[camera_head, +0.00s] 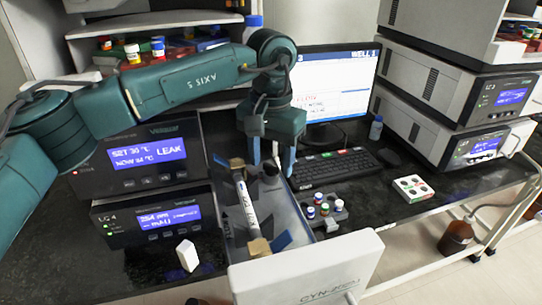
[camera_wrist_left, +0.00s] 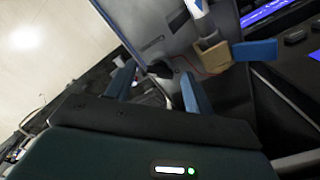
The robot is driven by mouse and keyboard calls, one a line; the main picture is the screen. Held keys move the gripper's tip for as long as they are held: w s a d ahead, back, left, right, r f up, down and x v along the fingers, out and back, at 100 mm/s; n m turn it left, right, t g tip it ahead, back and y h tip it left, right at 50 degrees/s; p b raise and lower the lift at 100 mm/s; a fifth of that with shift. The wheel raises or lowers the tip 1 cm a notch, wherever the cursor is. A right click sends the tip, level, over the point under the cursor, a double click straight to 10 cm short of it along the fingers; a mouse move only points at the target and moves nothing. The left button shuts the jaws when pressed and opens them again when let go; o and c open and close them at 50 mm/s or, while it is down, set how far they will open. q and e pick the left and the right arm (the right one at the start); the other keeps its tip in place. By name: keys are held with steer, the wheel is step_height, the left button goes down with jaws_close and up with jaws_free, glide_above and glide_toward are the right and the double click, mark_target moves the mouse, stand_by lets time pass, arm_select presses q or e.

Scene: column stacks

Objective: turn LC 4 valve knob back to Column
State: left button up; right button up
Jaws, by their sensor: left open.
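The LC 4 unit (camera_head: 150,219) has a lit blue display and stands at the left of the bench. Beside it, an open metal compartment holds a white labelled column (camera_head: 246,204) between tan and blue fittings; the column's end shows in the left wrist view (camera_wrist_left: 197,9). A small black knob (camera_head: 270,169) sits on the compartment's panel and shows in the left wrist view (camera_wrist_left: 160,69). My left gripper (camera_head: 273,156) is open, its blue fingers on either side of the knob. I cannot tell whether they touch it, or read the knob's position. My right gripper is not in view.
A white door panel (camera_head: 308,268) stands at the front. A rack of capped vials (camera_head: 322,212) is right of the compartment. A monitor (camera_head: 338,85), keyboard (camera_head: 337,167) and another instrument stack (camera_head: 450,90) stand beyond.

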mark_target(271, 165)
arm_select(q)
step_height(271, 165, up, 13)
stand_by(0.4)
